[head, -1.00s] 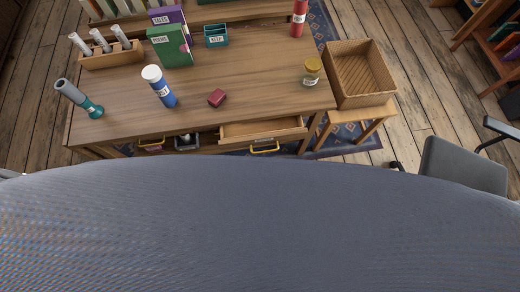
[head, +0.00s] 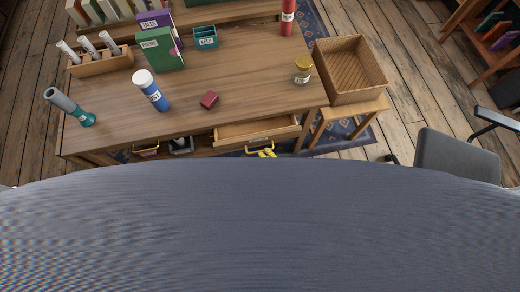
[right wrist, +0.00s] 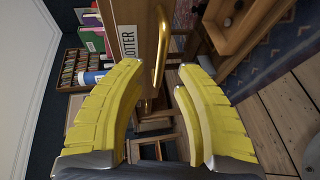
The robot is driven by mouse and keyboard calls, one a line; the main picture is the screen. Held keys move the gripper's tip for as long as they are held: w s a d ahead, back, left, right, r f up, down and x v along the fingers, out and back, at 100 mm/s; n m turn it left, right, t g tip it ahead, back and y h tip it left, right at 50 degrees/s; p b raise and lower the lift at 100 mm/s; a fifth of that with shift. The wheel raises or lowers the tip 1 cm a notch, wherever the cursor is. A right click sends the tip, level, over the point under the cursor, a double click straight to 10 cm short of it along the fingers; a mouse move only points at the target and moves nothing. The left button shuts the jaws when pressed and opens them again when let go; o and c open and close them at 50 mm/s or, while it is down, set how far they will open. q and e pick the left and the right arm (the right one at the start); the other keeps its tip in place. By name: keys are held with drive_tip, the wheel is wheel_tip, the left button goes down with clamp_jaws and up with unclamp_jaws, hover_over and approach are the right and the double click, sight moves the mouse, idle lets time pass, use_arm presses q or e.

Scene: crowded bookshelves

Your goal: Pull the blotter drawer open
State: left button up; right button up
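The blotter drawer (head: 240,131) is at the right end of the desk's front. It stands partly out, with its pale wooden inside showing. In the head view only yellow tips of the right gripper (head: 268,153) show at the drawer's front, above my dark body's edge. My left gripper is not in view.
The desk top (head: 225,80) holds a blue bottle (head: 151,91), a small red box (head: 209,100), a jar (head: 303,69) and books. Two other handled compartments (head: 146,148) (head: 181,146) sit left of the drawer. A wicker basket (head: 350,68) and a grey chair (head: 457,157) stand to the right.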

drive_tip(key=shift+x, duration=1.8)
drive_tip(key=shift+c, duration=0.3)
clamp_jaws()
drive_tip(key=shift+s, duration=0.1)
